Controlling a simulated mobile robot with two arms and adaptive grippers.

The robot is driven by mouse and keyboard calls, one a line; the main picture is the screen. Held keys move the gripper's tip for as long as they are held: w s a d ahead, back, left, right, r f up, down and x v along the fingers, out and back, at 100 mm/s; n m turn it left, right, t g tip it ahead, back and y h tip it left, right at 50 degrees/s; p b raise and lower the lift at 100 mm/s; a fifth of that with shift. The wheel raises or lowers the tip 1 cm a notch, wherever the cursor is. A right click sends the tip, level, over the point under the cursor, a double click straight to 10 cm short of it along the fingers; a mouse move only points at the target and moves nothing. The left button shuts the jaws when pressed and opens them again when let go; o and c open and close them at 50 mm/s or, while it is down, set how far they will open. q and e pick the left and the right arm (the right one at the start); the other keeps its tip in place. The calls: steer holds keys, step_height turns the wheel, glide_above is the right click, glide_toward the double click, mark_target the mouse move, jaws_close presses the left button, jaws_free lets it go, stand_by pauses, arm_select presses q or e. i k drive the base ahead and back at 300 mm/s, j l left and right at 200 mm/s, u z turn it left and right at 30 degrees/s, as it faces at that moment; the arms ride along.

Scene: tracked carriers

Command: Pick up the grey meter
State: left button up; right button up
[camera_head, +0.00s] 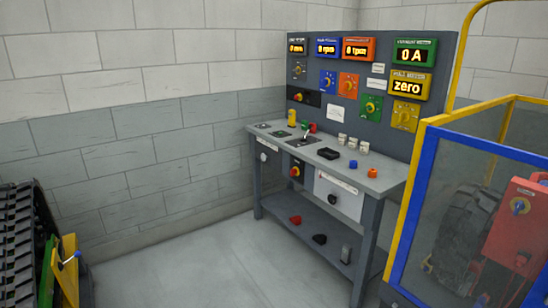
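A small upright grey object (346,254) stands at the right end of the workbench's lower shelf and may be the grey meter; it is too small to tell for sure. A flat black box (328,153) lies on the bench top (385,179), and a dark object (319,239) and a red one (295,219) sit on the lower shelf. Neither of my grippers is in view.
A dark panel (340,121) with lit displays and knobs rises behind the bench. A blue and yellow framed guard (408,215) encloses a large wheel at right. A black track (20,240) is at left. The floor (230,265) between is clear.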

mark_target(347, 252)
steer(key=i, duration=1.15)
steer(key=i+j+z, duration=0.15)
steer(key=i, duration=1)
